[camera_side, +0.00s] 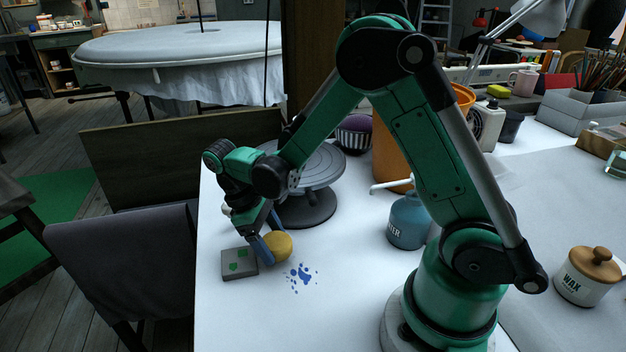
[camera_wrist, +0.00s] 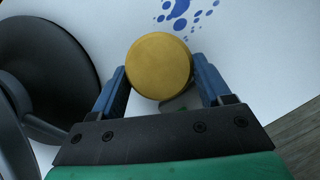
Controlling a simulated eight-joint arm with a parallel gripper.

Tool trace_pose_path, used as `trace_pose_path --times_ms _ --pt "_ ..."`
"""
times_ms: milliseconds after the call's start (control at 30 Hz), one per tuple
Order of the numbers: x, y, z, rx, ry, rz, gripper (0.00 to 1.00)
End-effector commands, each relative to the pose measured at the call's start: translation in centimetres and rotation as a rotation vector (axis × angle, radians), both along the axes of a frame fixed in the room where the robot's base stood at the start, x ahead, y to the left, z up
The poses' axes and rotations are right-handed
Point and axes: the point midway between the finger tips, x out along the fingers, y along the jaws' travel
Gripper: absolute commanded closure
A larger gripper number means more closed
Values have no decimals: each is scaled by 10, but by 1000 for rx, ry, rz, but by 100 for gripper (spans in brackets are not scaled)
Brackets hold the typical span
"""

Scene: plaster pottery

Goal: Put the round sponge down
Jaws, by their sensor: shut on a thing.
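The round sponge (camera_side: 279,246) is yellow and disc-shaped. It sits between the blue fingers of my gripper (camera_side: 265,245), low over the white table. In the wrist view the sponge (camera_wrist: 159,65) fills the gap between the two fingers of my gripper (camera_wrist: 160,82), which is shut on it. I cannot tell whether the sponge touches the table. A grey square block with green marks (camera_side: 239,263) lies just left of the gripper. Blue paint spots (camera_side: 301,275) are on the table right of the sponge; they also show in the wrist view (camera_wrist: 181,15).
A grey turntable (camera_side: 305,205) stands just behind the gripper. A blue bottle with a spout (camera_side: 407,222) stands to the right, with an orange cylinder (camera_side: 390,150) behind it. A wax jar (camera_side: 587,277) is at far right. The front of the table is clear.

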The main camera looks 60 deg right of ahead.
Motion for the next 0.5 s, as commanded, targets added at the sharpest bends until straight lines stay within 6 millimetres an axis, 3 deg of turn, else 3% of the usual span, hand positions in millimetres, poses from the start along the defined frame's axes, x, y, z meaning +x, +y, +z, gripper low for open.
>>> trace_pose_path --times_ms 500 --pt "-1 0 131 0 1 0 86"
